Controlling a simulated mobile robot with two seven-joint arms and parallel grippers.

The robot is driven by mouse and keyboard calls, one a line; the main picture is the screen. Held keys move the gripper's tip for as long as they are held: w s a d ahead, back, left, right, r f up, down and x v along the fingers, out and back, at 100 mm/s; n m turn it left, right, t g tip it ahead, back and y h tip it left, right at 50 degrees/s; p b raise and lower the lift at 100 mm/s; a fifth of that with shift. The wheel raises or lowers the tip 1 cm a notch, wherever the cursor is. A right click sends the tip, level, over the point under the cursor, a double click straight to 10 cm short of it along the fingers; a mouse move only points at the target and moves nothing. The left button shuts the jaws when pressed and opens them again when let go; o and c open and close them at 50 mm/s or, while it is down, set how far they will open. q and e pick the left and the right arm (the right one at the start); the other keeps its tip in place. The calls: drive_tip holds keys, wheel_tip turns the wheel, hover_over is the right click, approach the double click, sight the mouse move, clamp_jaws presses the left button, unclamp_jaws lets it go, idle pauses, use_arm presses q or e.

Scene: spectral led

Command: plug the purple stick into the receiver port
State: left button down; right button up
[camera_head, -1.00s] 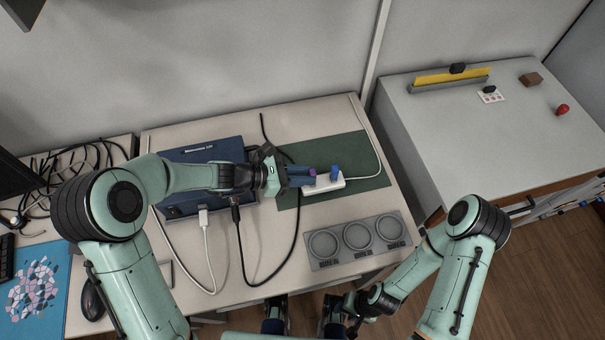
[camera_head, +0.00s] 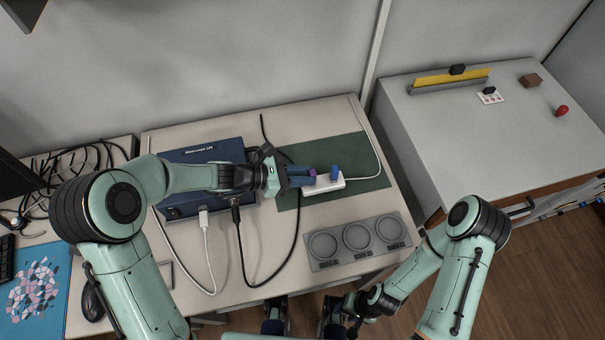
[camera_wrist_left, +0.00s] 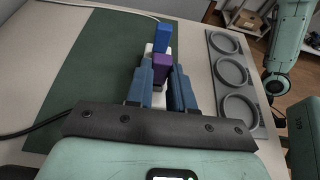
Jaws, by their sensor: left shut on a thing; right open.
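The purple stick (camera_wrist_left: 160,78) is between the fingers of my left gripper (camera_wrist_left: 161,92), which is shut on it. In the head view, my left gripper (camera_head: 305,176) is over the left end of the white receiver (camera_head: 336,185), and only a little of the purple stick (camera_head: 312,173) shows. The stick's lower end is hidden, so I cannot tell whether it is in a port. A blue stick (camera_head: 334,172) stands upright in the receiver, beyond the purple one in the left wrist view. My right gripper (camera_head: 304,318) is open and empty at the bottom, off the table's front edge.
The receiver is on a green mat (camera_head: 362,152). A grey tray (camera_head: 340,247) with three round recesses is in front. A dark blue box (camera_head: 205,152) with white and black cables is at the left. A white cabinet (camera_head: 450,140) stands at the right.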

use_arm(q)
drive_tip(key=shift+f+b, duration=0.3)
drive_tip(key=shift+b, duration=0.05)
idle(0.8)
drive_tip(key=c, duration=0.9)
unclamp_jaws()
drive_tip(key=shift+r, duration=0.3)
wheel_tip(320, 180, up, 20)
drive_tip(key=p, duration=0.4)
drive_tip(key=shift+f, duration=0.25)
